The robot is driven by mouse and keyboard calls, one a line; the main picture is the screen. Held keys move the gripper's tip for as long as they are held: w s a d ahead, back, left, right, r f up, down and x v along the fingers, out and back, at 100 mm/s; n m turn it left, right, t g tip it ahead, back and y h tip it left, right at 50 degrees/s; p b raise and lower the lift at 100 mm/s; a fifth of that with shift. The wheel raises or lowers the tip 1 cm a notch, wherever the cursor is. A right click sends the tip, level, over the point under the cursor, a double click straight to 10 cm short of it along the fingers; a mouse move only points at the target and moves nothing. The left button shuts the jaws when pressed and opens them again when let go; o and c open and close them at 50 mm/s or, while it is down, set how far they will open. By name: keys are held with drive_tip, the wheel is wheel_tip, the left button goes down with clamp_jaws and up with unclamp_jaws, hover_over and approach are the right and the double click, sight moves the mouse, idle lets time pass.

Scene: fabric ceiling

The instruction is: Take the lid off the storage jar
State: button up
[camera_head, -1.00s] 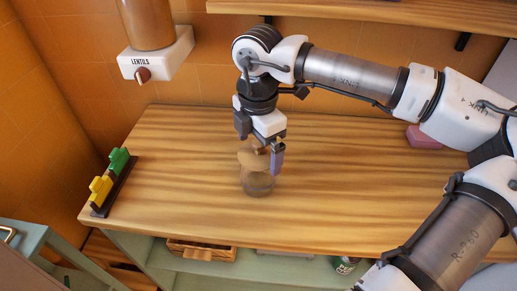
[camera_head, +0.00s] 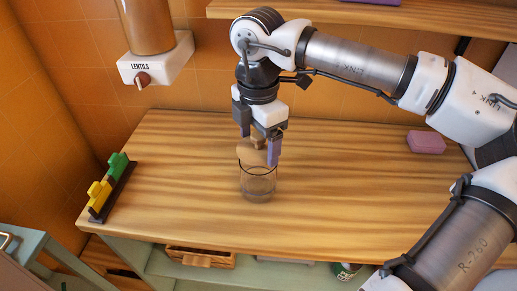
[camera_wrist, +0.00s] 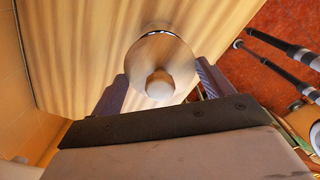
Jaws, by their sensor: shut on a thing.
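The storage jar (camera_head: 258,188) is a clear glass cylinder standing upright on the wooden counter. Its round pale wooden lid (camera_head: 250,156) hangs just above the glass, slightly left of its middle, and the jar's rim shows below it. My gripper (camera_head: 260,143) points down above the jar and is shut on the lid's knob. In the wrist view the lid (camera_wrist: 165,50) and its round knob (camera_wrist: 159,85) lie between my two fingers. The lid hides nearly all of the jar there, and a bit of rim shows beyond it.
The wooden counter (camera_head: 330,190) is clear around the jar. A rack with yellow and green pieces (camera_head: 112,188) stands at the left edge. A lentils dispenser (camera_head: 155,60) hangs on the wall. A pink block (camera_head: 426,142) lies at the right, near my arm. A shelf runs above.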

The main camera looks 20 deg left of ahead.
sight(258, 135)
wheel_tip(258, 135, up, 15)
drive_tip(key=b, duration=0.1)
drive_tip(key=shift+f, duration=0.1)
idle(0.3)
